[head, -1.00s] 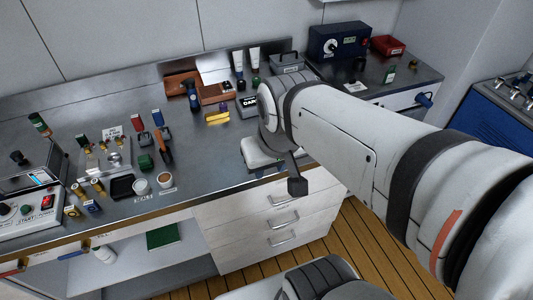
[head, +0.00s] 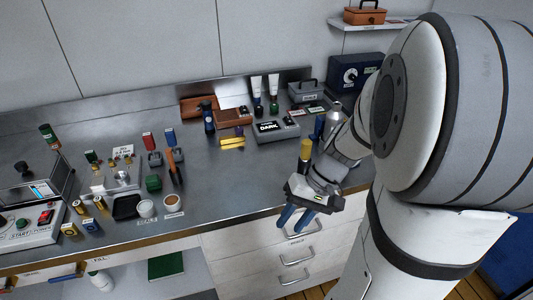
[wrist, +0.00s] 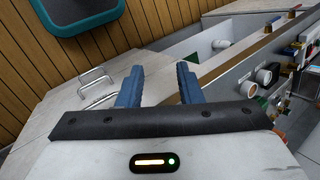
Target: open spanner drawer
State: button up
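A white drawer unit with three stacked drawers stands under the counter. The top drawer (head: 256,239) has a metal bar handle (head: 312,225) and a small label I cannot read. The middle drawer (head: 262,263) and bottom drawer (head: 262,285) have similar handles, and all look shut. My gripper (head: 291,220) has its blue fingers apart and empty, pointing down at the counter's front edge, close to the top handle. In the wrist view my gripper (wrist: 160,82) also shows open with nothing between the fingers. Metal handles (wrist: 97,78) lie left of the fingers there.
The steel counter (head: 235,183) holds many items: a grey case (head: 276,130), a yellow-topped bottle (head: 305,150) behind my gripper, and a power box (head: 40,218) at left. An open shelf (head: 140,270) is left of the drawers. Wooden floor lies in front.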

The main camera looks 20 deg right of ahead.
jog(key=w+d+f+m+t+y+b, duration=0.2)
jog(key=d+f+y+b, duration=0.1)
jog(key=f, duration=0.3)
jog(key=w+d+f+m+t+y+b, duration=0.1)
jog(key=w+d+f+t+y+b, duration=0.15)
jog(key=f, duration=0.45)
jog(key=m+t+b, duration=0.4)
jog(key=m+t, duration=0.1)
jog(key=t, duration=0.3)
send_near(308, 231)
jog(key=f+x, duration=0.1)
jog(key=x, duration=0.2)
jog(key=shift+y, duration=0.25)
jog(key=x, duration=0.7)
jog(key=shift+a+r, duration=0.1)
grip_shut()
